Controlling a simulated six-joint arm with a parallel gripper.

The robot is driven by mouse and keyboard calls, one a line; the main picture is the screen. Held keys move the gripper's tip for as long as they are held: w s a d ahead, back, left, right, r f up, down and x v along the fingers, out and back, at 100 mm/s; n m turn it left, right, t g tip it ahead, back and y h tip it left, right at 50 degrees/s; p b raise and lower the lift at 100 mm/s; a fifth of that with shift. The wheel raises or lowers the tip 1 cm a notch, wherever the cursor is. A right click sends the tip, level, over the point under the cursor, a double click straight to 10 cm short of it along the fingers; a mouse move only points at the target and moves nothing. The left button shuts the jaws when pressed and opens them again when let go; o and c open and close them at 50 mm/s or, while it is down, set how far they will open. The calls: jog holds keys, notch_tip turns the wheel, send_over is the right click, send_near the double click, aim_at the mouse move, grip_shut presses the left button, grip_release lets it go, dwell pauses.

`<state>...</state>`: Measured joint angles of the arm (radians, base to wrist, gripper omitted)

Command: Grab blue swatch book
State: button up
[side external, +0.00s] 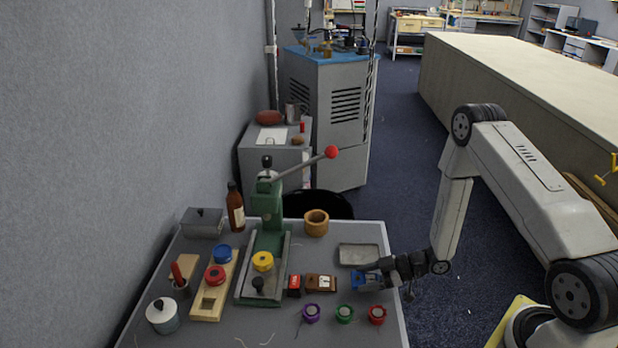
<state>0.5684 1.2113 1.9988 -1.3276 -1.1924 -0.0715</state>
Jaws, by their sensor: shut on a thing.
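The blue swatch book (366,281) is a small blue block near the right edge of the grey table (270,329). My gripper (379,275) reaches in from the right and is shut on it. The dark fingers cover its right part. It is just in front of a grey metal tray. I cannot tell whether it touches the table or hangs slightly above it.
A grey tray (359,255) lies behind the gripper. Purple (311,313), green (345,314) and red (377,315) spools stand in front. A green press (268,205) with a red-knobbed lever rises further left.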

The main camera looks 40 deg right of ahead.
aim_at(366, 279)
jog(key=shift+r, duration=4.45)
jog(key=shift+w, duration=0.1)
